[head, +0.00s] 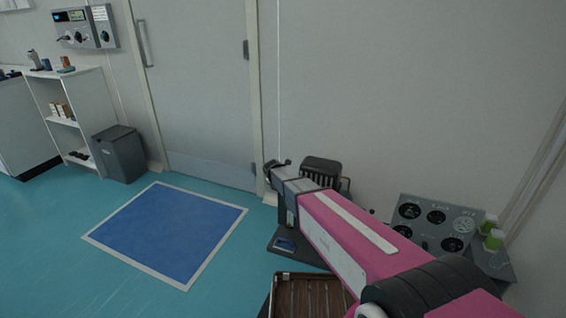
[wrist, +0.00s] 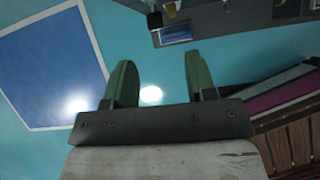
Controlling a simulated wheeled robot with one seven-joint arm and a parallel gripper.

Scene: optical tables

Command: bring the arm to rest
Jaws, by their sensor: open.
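My arm is pink and reaches from the lower right of the head view toward the door. My gripper (head: 280,165) is at its far end, in front of the wall and above the floor. In the wrist view my gripper (wrist: 160,85) shows two green fingers spread apart. Nothing is between them but teal floor with a bright reflection. In the head view the fingers are small and partly hidden by the wrist.
A blue floor mat (head: 168,235) with a white border lies left of my arm. A slatted brown tray (head: 300,297) is below the arm. A gauge panel (head: 436,222) and green-capped containers (head: 493,238) stand at right. A grey bin (head: 119,154) stands by the door (head: 196,85).

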